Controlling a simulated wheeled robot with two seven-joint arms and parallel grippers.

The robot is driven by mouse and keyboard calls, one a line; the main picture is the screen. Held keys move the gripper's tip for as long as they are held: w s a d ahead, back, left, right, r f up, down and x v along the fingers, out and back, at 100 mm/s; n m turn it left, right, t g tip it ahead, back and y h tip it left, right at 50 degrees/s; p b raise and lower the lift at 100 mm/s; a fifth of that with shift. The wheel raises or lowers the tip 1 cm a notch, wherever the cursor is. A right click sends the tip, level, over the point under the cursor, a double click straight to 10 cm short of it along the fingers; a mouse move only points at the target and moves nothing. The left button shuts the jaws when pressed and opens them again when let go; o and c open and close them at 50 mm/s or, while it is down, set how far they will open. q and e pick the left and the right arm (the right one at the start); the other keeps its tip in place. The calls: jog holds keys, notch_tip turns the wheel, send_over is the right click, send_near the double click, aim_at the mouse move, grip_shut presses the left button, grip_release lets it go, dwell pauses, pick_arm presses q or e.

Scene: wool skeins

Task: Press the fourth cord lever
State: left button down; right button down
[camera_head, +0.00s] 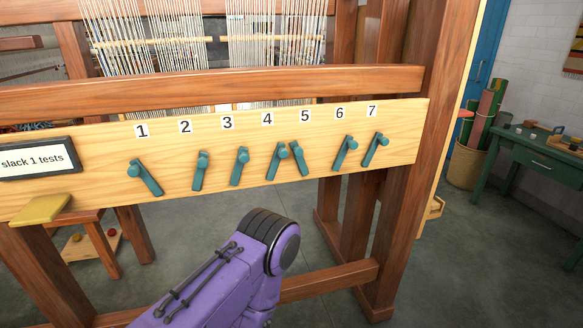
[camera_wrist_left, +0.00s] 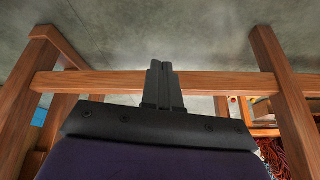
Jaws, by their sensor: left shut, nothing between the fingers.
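The fourth cord lever (camera_head: 275,163) is a teal handle on the pale wooden board (camera_head: 75,187), under the label 4 (camera_head: 267,118). Its lower end slants down to the left, and its top is close beside the fifth lever (camera_head: 299,160), which slants down to the right. The third lever (camera_head: 240,167) is to its left. My left gripper (camera_wrist_left: 164,67) is shut and empty in the left wrist view, seen over a wooden beam and the grey floor. In the head view only my purple arm shows, below the board; its fingers are hidden. My right gripper is not in view.
Other teal levers stand under labels 1, 2, 6 and 7. A sign (camera_head: 38,158) and a yellow pad (camera_head: 42,208) are at the left. A loom beam (camera_head: 220,88) runs above the board, and a thick post (camera_head: 420,170) stands at the right.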

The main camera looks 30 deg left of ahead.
pick_arm(q)
jog(key=w+r+n+t+y+b, duration=0.15)
jog(key=w+n+t, duration=0.4)
jog(key=w, duration=0.95)
jog(key=w+d+r+n+t+y+b, duration=0.1)
jog(key=w+r+n+t+y, duration=0.15)
jog(key=w+r+n, duration=0.5)
jog(key=w+d+r+n+t+y+b, duration=0.1)
jog(key=w+r+n+t+y, duration=0.3)
jog(key=w, duration=0.6)
jog(key=w+d+r+m+g+y+b, duration=0.1)
jog(key=r+m+g+y, duration=0.4)
jog(key=r+m, duration=0.7)
jog(key=w+d+r+m+g+y+b, duration=0.2)
jog(key=r+m+g+y, duration=0.3)
jog(key=r+m, duration=0.7)
jog(key=m+y, duration=0.1)
jog(key=m, duration=1)
jog(key=shift+w+d+r, duration=0.2)
jog(key=shift+w+r, duration=0.15)
jog(key=shift+w, duration=0.05)
